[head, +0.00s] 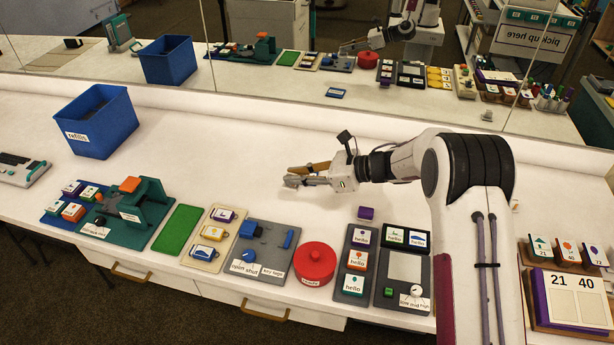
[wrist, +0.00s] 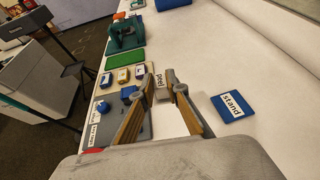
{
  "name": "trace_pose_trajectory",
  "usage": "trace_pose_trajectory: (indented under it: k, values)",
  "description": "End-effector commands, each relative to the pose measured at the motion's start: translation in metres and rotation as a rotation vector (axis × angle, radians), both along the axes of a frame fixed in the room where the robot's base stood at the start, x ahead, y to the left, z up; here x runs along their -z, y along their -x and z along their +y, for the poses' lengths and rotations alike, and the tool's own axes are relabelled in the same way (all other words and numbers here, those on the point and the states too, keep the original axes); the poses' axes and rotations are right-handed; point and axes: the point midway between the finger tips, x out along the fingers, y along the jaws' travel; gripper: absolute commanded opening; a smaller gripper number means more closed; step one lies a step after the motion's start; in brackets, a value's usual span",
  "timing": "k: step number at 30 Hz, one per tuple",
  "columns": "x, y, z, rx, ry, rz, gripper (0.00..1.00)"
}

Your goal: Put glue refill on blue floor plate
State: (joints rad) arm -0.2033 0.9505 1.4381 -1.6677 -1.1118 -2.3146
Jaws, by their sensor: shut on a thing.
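My gripper (head: 291,181) hangs over the bare middle of the white table. In the wrist view its fingertips (wrist: 162,84) are closed around a small pale piece with a white label (wrist: 161,78). The lettering is too small to read surely, so I cannot confirm that it is the glue refill. In the head view the held piece cannot be made out. The blue floor plate (wrist: 233,106), labelled "stand", lies flat on the table to the right of the fingers in the wrist view. In the head view the plate shows only as a mirror reflection (head: 336,93).
A blue bin labelled "refills" (head: 97,120) stands at the back left. Along the front edge are a green machine (head: 137,213), a green mat (head: 178,229), a blue-grey board (head: 258,255), a red round lidded pot (head: 314,264) and grey panels (head: 405,266). The table's middle is mostly clear.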

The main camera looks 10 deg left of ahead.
Motion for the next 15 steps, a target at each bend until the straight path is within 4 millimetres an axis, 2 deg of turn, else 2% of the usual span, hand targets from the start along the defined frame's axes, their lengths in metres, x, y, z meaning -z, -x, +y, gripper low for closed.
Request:
trace_pose_trajectory:
  k: [1,6,11,15]
  values:
    - [-0.005,-0.005,0.014,0.028,-0.001,-0.003,0.00]
    - [-0.014,-0.035,0.039,0.166,0.000,-0.003,0.00]
    - [-0.019,-0.062,0.050,0.304,0.001,-0.001,0.00]
    - [-0.019,-0.083,0.050,0.412,0.000,0.000,0.00]
